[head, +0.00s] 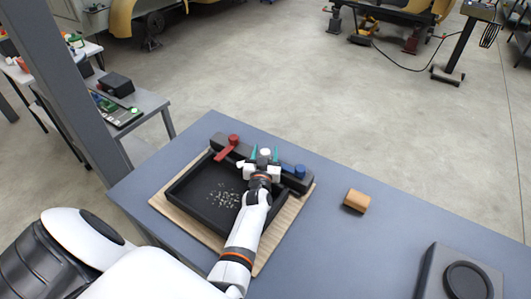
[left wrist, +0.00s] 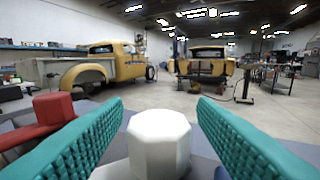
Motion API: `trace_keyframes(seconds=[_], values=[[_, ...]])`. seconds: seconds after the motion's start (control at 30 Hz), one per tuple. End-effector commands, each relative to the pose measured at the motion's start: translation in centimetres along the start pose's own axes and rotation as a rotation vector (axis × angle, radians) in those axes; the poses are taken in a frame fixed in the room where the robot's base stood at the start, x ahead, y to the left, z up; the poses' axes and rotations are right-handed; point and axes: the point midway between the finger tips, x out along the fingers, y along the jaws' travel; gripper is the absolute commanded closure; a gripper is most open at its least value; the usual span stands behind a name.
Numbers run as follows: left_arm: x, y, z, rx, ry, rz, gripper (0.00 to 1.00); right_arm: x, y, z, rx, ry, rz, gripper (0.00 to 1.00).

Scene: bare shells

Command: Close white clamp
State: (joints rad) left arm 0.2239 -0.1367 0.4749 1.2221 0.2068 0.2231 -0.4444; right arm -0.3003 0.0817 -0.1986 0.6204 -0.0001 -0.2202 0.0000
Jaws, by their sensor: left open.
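The white clamp (head: 265,152) sits on the dark bar along the far side of a black tray, between a red clamp (head: 227,148) and a blue clamp (head: 298,171). In the left wrist view its white faceted knob (left wrist: 160,142) stands upright in the lower middle. My left gripper (head: 265,156) is open, with one teal finger on each side of the knob; gaps show between knob and fingers. My gripper hides most of the white clamp's lever in the head view. The red clamp (left wrist: 48,118) also shows at the left in the left wrist view. My right gripper is out of view.
The black tray (head: 186,182) holds small pale bits and lies on a wooden board (head: 283,228) on the blue-grey table (head: 330,215). A tan block (head: 356,200) lies to the right. A dark box with a round top (head: 462,277) is at the lower right.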

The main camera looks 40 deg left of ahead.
Motion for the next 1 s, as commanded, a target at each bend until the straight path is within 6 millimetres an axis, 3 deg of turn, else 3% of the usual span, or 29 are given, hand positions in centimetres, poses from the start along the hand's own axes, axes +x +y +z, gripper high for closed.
trace_keyframes(seconds=[0.27, 0.7, 1.0], values=[[0.0, 0.1, 2.6, 0.000, 0.000, 0.000, 0.48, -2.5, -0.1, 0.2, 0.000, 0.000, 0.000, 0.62], [0.0, 0.1, 9.7, -0.001, -0.001, 0.000, 0.48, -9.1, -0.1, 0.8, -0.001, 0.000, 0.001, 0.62], [0.0, 0.1, 9.9, 0.000, 0.000, 0.000, 0.48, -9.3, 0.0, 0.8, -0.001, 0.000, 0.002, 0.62]])
